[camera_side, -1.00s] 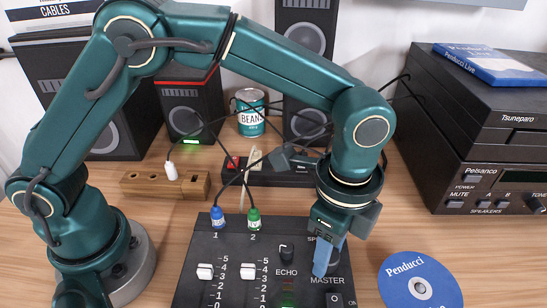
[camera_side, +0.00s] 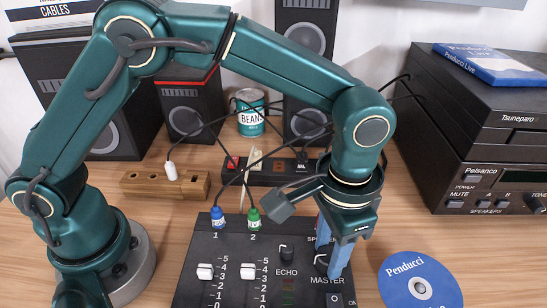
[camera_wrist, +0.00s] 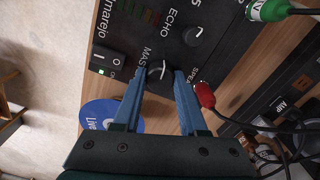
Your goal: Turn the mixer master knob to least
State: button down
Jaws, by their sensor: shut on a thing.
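The black mixer (camera_side: 225,262) lies on the wooden table, with its MASTER label below the master knob (camera_side: 320,259). In the side view the fingers partly hide this small dark knob. In the wrist view the master knob (camera_wrist: 157,70) sits between the two blue fingertips and shows a white pointer line. My gripper (camera_side: 332,268) points down over the mixer's right side, its fingers shut on the master knob. It also shows in the wrist view (camera_wrist: 158,75).
The ECHO knob (camera_side: 287,253) is just left of the fingers. Blue (camera_side: 217,217) and green (camera_side: 254,217) plugs stand at the mixer's back edge, a red plug (camera_wrist: 204,95) near the fingers. A Penducci disc (camera_side: 421,285) lies right. Cables run behind.

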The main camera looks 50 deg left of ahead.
aim_at(329, 254)
jog(key=n, duration=0.3)
jog(key=shift+r+n, duration=0.1)
jog(key=shift+n, duration=2.1)
jog(key=shift+w, duration=0.1)
jog(key=shift+c, duration=2.2)
grip_release()
jog(key=shift+r, duration=2.55)
